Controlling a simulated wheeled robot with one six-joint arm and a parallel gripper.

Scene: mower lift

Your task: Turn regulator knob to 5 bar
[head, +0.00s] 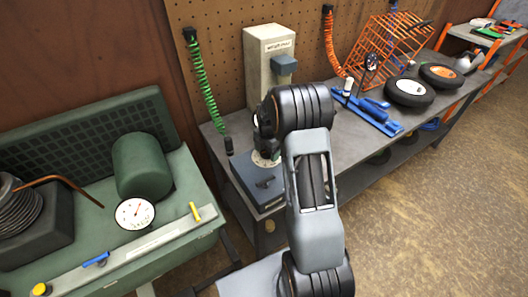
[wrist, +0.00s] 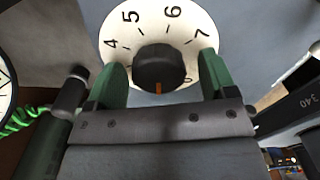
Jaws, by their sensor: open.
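The regulator knob (wrist: 155,65) is round and black, in the middle of a white dial (wrist: 150,20) in the wrist view. The numbers 4, 5, 6 and 7 show on the dial. The knob's orange mark points down in the picture, away from the 5. My gripper (wrist: 163,62) is open, with one green finger on each side of the knob. A gap shows on the right; whether the left finger touches is unclear. In the head view part of the white dial (head: 266,160) shows on a blue-grey box (head: 257,188); my arm hides the knob.
A grey post (head: 258,62) stands behind the dial. A green hose (head: 203,80) hangs left of it. Wheels (head: 409,91), an orange rack (head: 390,45) and blue tool (head: 370,112) lie to the right. A green bench with a white gauge (head: 135,213) stands left.

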